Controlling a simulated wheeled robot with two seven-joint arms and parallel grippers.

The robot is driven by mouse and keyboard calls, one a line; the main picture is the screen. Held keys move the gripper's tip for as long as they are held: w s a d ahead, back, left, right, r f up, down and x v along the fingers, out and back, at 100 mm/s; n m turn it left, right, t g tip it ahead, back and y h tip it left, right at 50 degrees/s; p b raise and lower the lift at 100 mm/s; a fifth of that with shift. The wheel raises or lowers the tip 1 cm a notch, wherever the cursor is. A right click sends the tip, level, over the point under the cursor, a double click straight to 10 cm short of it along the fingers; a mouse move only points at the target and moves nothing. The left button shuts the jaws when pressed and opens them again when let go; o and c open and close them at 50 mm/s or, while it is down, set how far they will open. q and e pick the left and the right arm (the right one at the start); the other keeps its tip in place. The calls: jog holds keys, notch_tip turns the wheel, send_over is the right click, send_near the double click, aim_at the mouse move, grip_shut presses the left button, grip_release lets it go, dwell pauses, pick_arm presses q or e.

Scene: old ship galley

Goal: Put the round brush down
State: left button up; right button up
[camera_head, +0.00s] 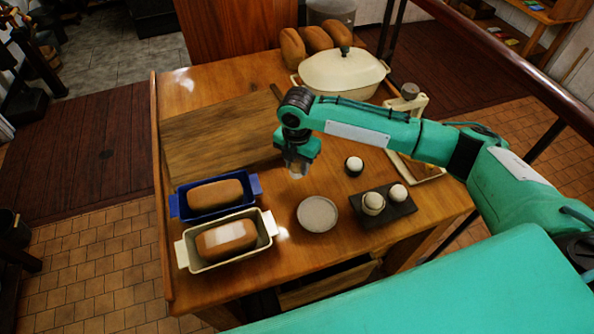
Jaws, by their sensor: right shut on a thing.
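My right gripper (297,168) is over the middle of the wooden table (290,270), near the right end of the wooden board (210,135). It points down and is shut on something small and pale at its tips. That thing is mostly hidden by the gripper, so I cannot make out the round brush's shape or whether it touches the table. A dark brown stick (277,92) shows just behind my right wrist; I cannot tell whether it belongs to the brush. My left gripper is not in view.
A blue loaf pan (177,207) and a cream loaf pan (184,253) hold loaves at the left front. A round pale dish (318,214), a dark tray (384,217) with white eggs and a dark egg cup (353,172) stand nearby. A cream lidded casserole (343,75) stands behind.

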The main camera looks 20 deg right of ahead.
aim_at(297, 174)
notch_tip(297, 174, down, 4)
jog(key=shift+f+p, duration=0.25)
jog(key=shift+p, duration=0.2)
jog(key=shift+f, duration=0.1)
jog(key=shift+f, duration=0.1)
jog(key=o, duration=0.9)
notch_tip(297, 174, up, 11)
jog(key=b, duration=0.2)
jog(key=shift+f+b, duration=0.1)
jog(key=shift+b, duration=0.3)
jog(key=shift+r, duration=0.75)
